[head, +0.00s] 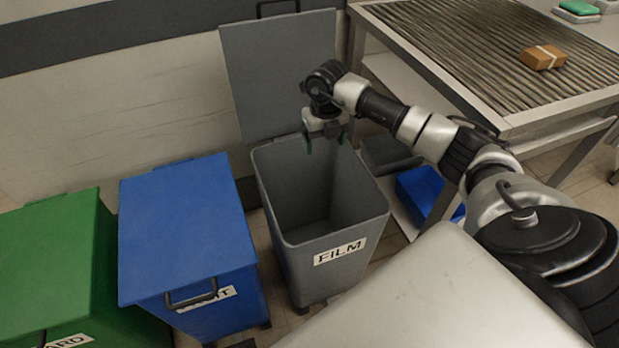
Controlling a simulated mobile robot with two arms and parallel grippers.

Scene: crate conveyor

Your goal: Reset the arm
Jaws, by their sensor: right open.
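My right arm reaches in from the right side of the head view. Its gripper (324,143) hangs over the back part of the open grey bin (330,255) labelled FILM. The gripper is open, fingers pointing down, with nothing seen between them. The grey bin's lid (281,75) stands raised behind it. The visible inside of the bin looks empty, though its bottom is dark. My left gripper is out of view.
A blue bin (188,232) and a green bin (58,262), both with closed lids, stand to the left. A roller conveyor (450,50) at upper right carries a brown box (542,57). A small blue container (422,190) sits under the conveyor.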

